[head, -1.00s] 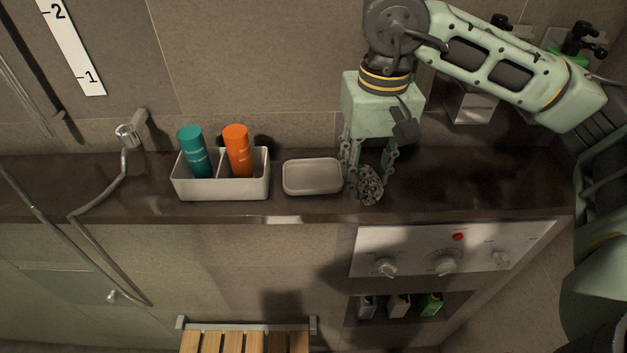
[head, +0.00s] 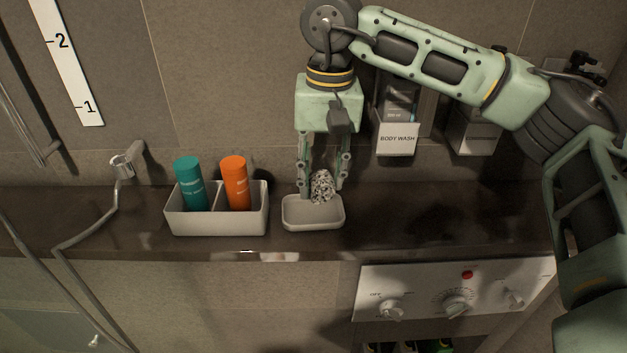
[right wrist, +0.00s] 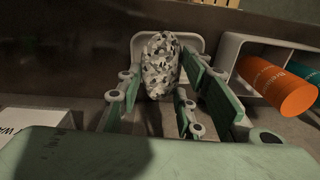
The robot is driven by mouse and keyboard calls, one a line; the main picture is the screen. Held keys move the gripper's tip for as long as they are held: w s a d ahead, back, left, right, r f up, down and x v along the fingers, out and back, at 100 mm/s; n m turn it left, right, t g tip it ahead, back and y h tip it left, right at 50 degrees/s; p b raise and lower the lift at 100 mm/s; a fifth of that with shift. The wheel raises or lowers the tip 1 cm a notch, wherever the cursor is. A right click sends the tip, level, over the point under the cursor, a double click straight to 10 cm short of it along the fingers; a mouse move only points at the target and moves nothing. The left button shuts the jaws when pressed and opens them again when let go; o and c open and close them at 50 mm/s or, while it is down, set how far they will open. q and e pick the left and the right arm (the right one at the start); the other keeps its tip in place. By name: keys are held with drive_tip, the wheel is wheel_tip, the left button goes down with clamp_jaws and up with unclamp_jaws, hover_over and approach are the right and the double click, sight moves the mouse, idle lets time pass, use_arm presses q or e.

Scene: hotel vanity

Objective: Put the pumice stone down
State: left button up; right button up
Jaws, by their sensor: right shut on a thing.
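The pumice stone (head: 322,186) is speckled grey, black and white. My right gripper (head: 321,188) is shut on it and points down from above. The stone is over the light grey soap dish (head: 313,222) on the dark shelf; whether it touches the dish I cannot tell. In the right wrist view the stone (right wrist: 160,65) sits between the fingers, with the dish's rim (right wrist: 192,42) behind it. My left gripper is not in view.
A two-part caddy (head: 216,222) with a teal bottle (head: 190,184) and an orange bottle (head: 236,183) stands just left of the dish. A body wash dispenser (head: 397,139) is on the wall. The shelf (head: 440,215) right of the dish is clear.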

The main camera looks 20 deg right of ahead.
drive_tip(key=shift+w+a+f, duration=0.5)
drive_tip(key=shift+w, duration=0.2)
wheel_tip(320, 180, down, 4)
drive_tip(key=shift+r+p, duration=0.1)
drive_tip(key=shift+p, duration=0.65)
drive_tip(key=shift+f, duration=0.2)
drive_tip(key=shift+f+b, duration=0.2)
drive_tip(key=shift+b, duration=0.1)
drive_tip(key=o, duration=1.2)
drive_tip(key=shift+c, duration=0.2)
